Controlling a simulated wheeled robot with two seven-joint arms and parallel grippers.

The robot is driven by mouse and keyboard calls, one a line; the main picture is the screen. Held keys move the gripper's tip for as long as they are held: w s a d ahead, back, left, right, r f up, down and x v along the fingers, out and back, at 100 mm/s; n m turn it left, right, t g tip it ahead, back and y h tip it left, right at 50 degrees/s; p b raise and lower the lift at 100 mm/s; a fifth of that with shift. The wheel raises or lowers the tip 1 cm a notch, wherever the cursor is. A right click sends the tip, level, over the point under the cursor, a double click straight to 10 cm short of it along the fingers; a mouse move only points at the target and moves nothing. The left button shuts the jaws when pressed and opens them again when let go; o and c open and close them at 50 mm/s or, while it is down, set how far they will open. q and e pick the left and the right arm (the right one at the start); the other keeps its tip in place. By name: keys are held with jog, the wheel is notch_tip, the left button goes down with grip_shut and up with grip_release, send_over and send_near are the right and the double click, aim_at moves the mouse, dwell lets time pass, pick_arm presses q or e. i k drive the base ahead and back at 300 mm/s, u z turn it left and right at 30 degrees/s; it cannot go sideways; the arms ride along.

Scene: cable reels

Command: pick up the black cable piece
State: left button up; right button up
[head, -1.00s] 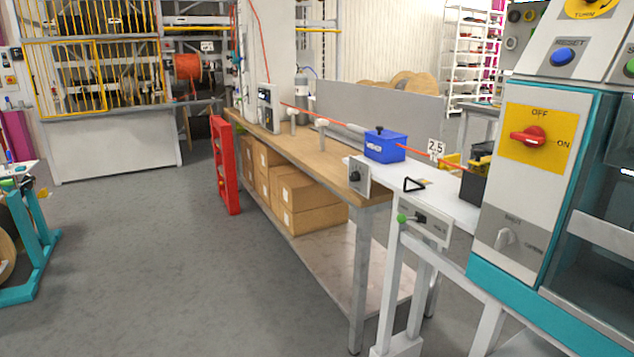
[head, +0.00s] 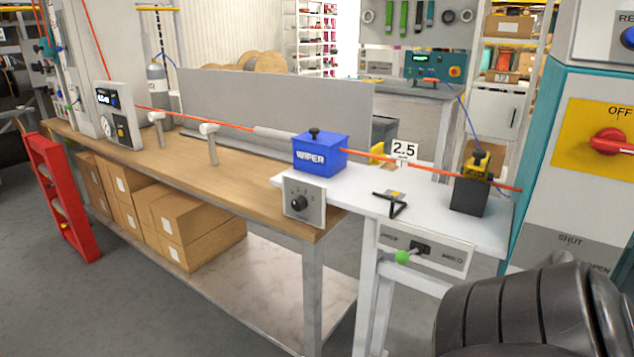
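I cannot make out a piece that is clearly the black cable piece. A small black angular object (head: 393,204) lies on the white table (head: 350,190), near its front edge, with a small yellowish part beside it; it is too small to tell what it is. An orange-red cable (head: 230,124) runs level above the benches, through the blue wiper box (head: 319,153) and on to the yellow-topped black block (head: 468,192). Neither of my grippers is in view. A dark ribbed shape at the lower right seems to be part of my own arm.
A wooden bench (head: 145,150) with cardboard boxes (head: 190,222) beneath stands left of the white table. A red frame (head: 62,195) leans at its far end. A teal-edged machine cabinet (head: 590,170) stands close on the right. Floor is clear at lower left.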

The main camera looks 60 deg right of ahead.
aim_at(382, 197)
jog(key=i, duration=2.05)
jog(key=z, duration=2.2)
